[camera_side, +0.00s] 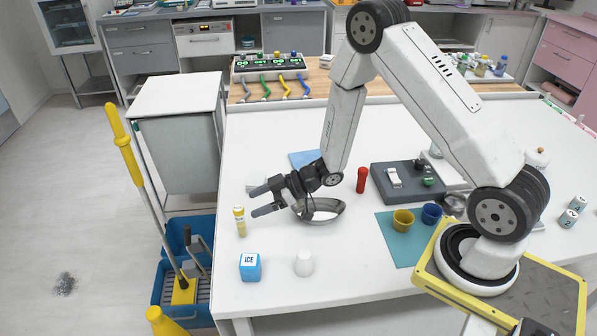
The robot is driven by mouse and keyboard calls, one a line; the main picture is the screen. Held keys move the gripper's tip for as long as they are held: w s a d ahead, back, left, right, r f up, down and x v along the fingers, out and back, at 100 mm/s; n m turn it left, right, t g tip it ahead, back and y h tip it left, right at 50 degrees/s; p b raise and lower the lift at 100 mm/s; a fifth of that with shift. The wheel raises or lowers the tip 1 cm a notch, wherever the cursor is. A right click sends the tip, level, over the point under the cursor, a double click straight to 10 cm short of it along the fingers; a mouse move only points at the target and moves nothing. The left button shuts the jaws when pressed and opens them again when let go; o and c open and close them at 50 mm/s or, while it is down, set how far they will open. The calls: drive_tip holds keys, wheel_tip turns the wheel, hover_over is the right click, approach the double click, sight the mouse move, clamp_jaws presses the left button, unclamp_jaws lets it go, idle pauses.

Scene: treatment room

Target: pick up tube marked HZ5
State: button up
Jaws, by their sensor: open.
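A small upright tube with a yellow cap and a yellowish label (240,222) stands near the left edge of the white table. Its marking is too small to read, so I cannot confirm HZ5. A red tube-like object (362,180) stands farther right, with no readable marking. My gripper (254,202) is open and empty, its two dark fingers pointing left. The fingertips are just right of the yellow-capped tube in the picture and appear apart from it. A steel dish (337,210) lies beneath the gripper and is partly hidden by it.
A blue ICE box (250,267) and a white cup (304,263) stand in front. Yellow (403,220) and blue (431,214) cups stand on a teal mat (398,247) at right. The white table's front middle is clear.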

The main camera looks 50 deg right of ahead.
sight(238, 210)
drive_tip(key=shift+x, duration=1.15)
drive_tip(key=shift+f, duration=0.1)
drive_tip(key=shift+x, duration=2.6)
clamp_jaws()
